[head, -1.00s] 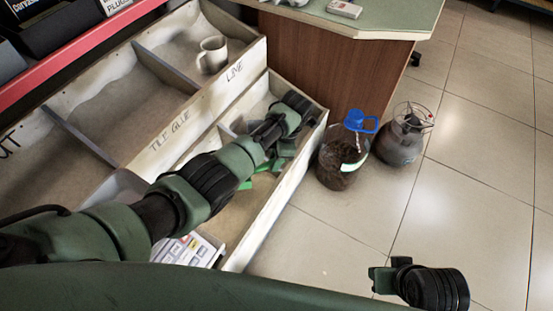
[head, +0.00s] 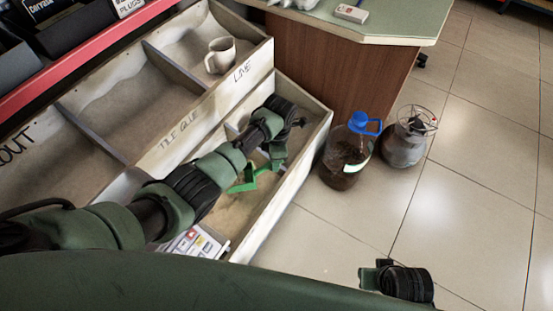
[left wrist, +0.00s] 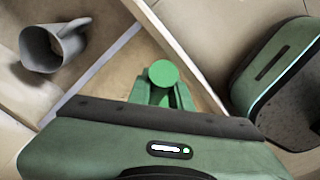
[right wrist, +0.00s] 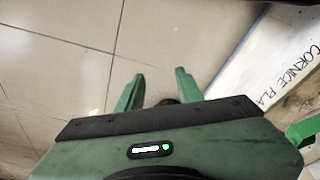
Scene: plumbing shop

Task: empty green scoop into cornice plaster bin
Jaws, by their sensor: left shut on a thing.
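My left gripper (head: 276,152) is shut on the green scoop (head: 262,178), low over or inside the lower bin row. In the left wrist view the scoop's round green end (left wrist: 163,72) shows between the fingers. What the scoop holds, and its exact tilt, I cannot tell. The cornice plaster bin's outer wall (right wrist: 285,80) carries part of its name in the right wrist view; its wall also shows in the head view (head: 290,195), with pale powder inside. The green scoop also shows at the right wrist view's edge (right wrist: 303,132). My right gripper (right wrist: 158,86) is open and empty.
A jug with a blue cap (head: 346,158) and a gas canister (head: 404,142) stand on the floor beside the bins. A counter (head: 335,75) stands behind.

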